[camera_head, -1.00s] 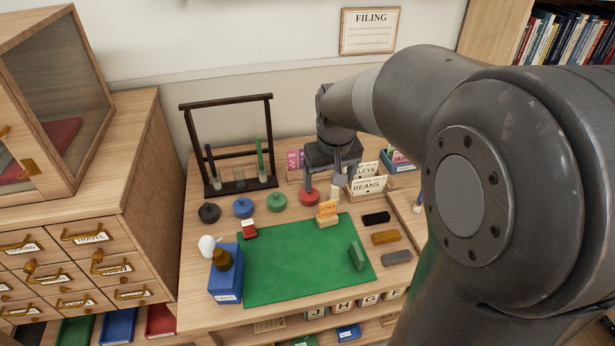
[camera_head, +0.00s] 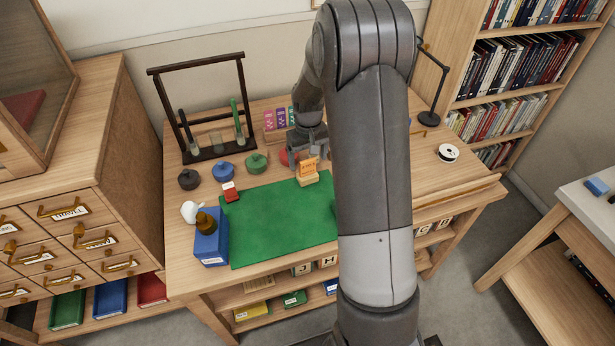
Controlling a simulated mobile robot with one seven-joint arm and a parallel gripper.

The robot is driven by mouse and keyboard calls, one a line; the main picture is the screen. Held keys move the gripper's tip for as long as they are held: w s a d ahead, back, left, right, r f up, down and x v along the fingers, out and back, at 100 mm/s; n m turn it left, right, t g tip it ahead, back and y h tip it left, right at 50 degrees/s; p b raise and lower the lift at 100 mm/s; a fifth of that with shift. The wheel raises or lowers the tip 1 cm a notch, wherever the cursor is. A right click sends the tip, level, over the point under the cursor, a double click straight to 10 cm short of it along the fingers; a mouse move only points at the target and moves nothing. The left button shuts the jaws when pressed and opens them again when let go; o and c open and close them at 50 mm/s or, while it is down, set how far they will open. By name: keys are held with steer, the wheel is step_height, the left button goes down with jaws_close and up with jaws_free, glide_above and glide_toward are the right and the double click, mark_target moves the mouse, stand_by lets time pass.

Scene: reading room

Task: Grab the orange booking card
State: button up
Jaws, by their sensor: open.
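The orange booking card (camera_head: 308,167) stands upright in a small wooden holder (camera_head: 309,180) at the back right of the green mat (camera_head: 270,222). My gripper (camera_head: 308,157) is open, pointing down, with its fingers at or just behind the top of the card in this view. I cannot tell whether the fingers straddle the card or touch it. My arm hides the right part of the mat and the desk behind it.
Dark, blue and green round pieces (camera_head: 223,171) line the back of the mat, with a red one partly hidden by my gripper. A tube rack (camera_head: 217,150) stands behind them. A blue box (camera_head: 211,246) sits at the mat's left. The desk's right side is mostly clear around a white spool (camera_head: 448,152).

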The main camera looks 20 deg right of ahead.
mark_target(308, 174)
step_height(308, 174, down, 7)
steer(key=shift+w+r, duration=0.1)
steer(key=shift+r, duration=0.05)
steer(key=c, duration=1.1)
steer(key=shift+r, duration=0.2)
